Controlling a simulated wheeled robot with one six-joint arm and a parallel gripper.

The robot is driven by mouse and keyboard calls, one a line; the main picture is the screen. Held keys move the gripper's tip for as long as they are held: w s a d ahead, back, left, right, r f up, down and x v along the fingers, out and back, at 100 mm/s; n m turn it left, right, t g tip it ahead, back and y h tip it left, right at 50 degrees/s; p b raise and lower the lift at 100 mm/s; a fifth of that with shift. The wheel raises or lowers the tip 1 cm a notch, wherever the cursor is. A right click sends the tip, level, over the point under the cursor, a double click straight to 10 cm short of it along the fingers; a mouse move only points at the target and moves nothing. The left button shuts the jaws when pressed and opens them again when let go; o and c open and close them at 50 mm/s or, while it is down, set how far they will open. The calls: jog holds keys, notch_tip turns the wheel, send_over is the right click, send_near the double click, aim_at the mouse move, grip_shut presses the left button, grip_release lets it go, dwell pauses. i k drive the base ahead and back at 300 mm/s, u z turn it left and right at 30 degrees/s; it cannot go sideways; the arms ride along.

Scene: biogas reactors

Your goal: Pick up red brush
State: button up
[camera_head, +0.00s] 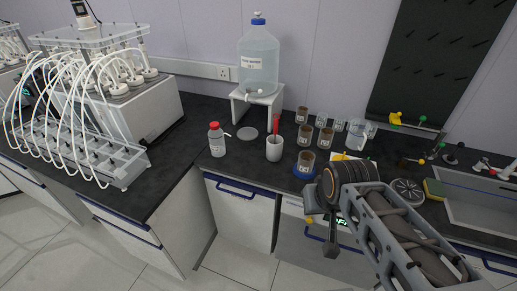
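My arm comes in from the lower right. My gripper (330,236) hangs in front of the bench's front edge, to the right of the cup, lower in the picture and apart from it. Its fingers are small and seen at a poor angle, so I cannot tell whether they are open or shut.
A red-capped bottle (217,142) stands left of the cup. Several brown-filled beakers (305,135) stand to its right. Behind is a water tank (258,58) on a white stand (243,108). A tubed reactor rack (122,165) fills the left; a sink (480,205) lies right.

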aim_at(276, 121)
jog(key=u, duration=1.75)
jog(key=i, duration=1.1)
jog(key=z, duration=1.65)
